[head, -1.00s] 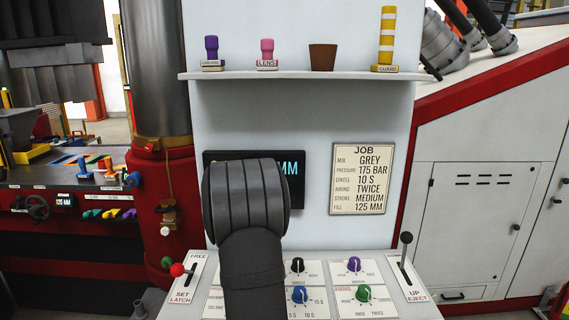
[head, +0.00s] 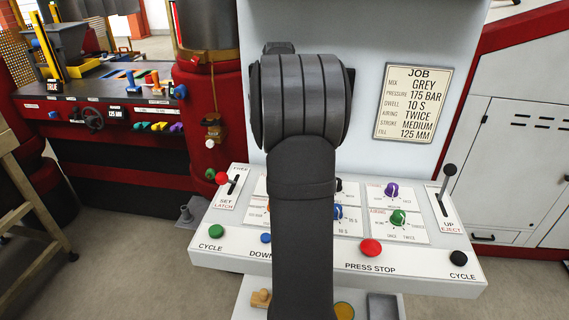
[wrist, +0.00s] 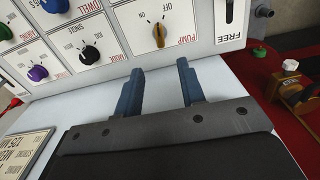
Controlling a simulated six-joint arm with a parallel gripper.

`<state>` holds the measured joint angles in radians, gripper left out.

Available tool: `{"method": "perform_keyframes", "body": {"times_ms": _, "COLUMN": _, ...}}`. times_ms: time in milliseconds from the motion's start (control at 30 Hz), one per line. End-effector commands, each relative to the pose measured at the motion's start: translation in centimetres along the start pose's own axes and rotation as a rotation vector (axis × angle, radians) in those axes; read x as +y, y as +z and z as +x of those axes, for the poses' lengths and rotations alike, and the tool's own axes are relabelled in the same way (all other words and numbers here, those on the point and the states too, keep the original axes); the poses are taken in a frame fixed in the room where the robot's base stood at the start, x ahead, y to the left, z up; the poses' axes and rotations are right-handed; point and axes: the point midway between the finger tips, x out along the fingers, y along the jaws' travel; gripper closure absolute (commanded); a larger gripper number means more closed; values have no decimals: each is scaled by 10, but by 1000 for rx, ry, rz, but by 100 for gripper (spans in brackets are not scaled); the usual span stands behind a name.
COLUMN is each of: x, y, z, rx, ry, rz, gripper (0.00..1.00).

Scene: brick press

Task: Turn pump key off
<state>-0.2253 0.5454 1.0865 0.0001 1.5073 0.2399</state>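The pump key (wrist: 159,37) is a small amber knob on a white panel marked PUMP, with ON and OFF labels, in the upper middle of the wrist view, where the lettering appears inverted. I cannot tell surely which label it points to. My gripper (wrist: 160,67) is open and empty, with two blue fingers pointing toward the panel. The key lies beyond the fingertips, roughly in line with the gap between them and apart from both. In the head view my arm hides the key and my gripper.
Beside the key in the wrist view is a black knob (wrist: 90,54); a purple knob (wrist: 38,73) lies farther left. In the head view, a red-topped lever (head: 222,178) stands left of my arm, and a red stop button (head: 371,248) and black-topped lever (head: 449,170) stand right.

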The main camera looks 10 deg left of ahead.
Motion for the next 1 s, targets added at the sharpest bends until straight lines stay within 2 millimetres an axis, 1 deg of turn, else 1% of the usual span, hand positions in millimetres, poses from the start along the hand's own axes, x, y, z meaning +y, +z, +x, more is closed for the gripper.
{"method": "perform_keyframes", "body": {"times_ms": 33, "x": 0, "y": 1, "z": -16, "rx": 4, "ry": -1, "rz": 50, "gripper": 64}}
{"method": "perform_keyframes", "body": {"times_ms": 100, "x": 0, "y": 4, "z": -30, "rx": 1, "ry": 0, "rz": 107, "gripper": 64}}
{"method": "perform_keyframes", "body": {"times_ms": 200, "x": 0, "y": 6, "z": -36, "rx": -2, "ry": 1, "rz": 148, "gripper": 64}}
{"method": "perform_keyframes", "body": {"times_ms": 267, "x": 0, "y": 7, "z": -33, "rx": -4, "ry": 1, "rz": 154, "gripper": 64}}
{"method": "perform_keyframes", "body": {"times_ms": 367, "x": 0, "y": 7, "z": -20, "rx": -6, "ry": 2, "rz": 153, "gripper": 64}}
{"method": "perform_keyframes", "body": {"times_ms": 467, "x": 0, "y": 7, "z": 0, "rx": -7, "ry": 2, "rz": 153, "gripper": 64}}
{"method": "perform_keyframes", "body": {"times_ms": 800, "x": 0, "y": 7, "z": 75, "rx": -6, "ry": 1, "rz": 151, "gripper": 64}}
{"method": "perform_keyframes", "body": {"times_ms": 1000, "x": 0, "y": 7, "z": 112, "rx": -5, "ry": 1, "rz": 151, "gripper": 64}}
